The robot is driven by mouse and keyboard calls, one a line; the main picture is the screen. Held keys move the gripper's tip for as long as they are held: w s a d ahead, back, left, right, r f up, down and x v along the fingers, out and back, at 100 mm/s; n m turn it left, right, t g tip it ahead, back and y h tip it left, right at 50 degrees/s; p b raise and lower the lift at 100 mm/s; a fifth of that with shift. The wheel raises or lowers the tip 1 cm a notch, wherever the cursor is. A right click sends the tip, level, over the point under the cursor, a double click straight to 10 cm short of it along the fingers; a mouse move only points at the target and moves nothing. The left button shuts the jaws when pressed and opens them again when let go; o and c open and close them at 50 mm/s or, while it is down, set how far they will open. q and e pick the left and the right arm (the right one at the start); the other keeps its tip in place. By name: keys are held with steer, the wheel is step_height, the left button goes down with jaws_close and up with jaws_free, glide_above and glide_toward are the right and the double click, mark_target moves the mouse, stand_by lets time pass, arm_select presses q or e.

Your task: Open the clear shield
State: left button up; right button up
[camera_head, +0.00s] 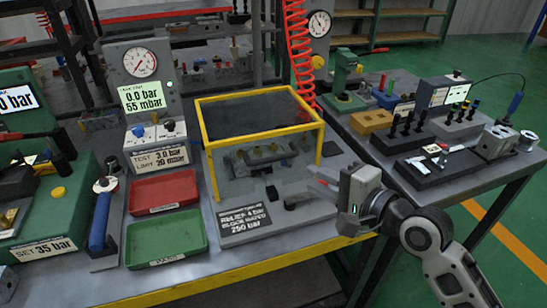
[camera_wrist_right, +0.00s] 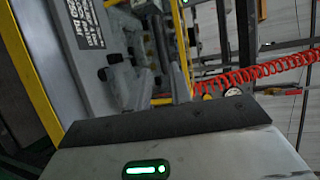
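The clear shield (camera_head: 262,92) is a yellow-framed box with see-through panels. My right gripper (camera_head: 319,181) comes in from the right, low beside the shield's front right corner. Its fingers look apart, with nothing between them; contact with the shield cannot be told. In the right wrist view its grey fingers (camera_wrist_right: 163,86) point toward the fixture. My left gripper is not in view.
A rating plate (camera_head: 246,222) and a black lever (camera_head: 298,202) are in front of the shield. Red (camera_head: 163,192) and green trays (camera_head: 166,238) lie left. A gauge panel (camera_head: 141,75) stands behind left. A coiled red hose (camera_head: 298,50) hangs behind the right corner.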

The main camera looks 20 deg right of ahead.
mark_target(275, 159)
steer(key=x, duration=1.3)
steer(key=shift+f, duration=0.1)
jaws_close()
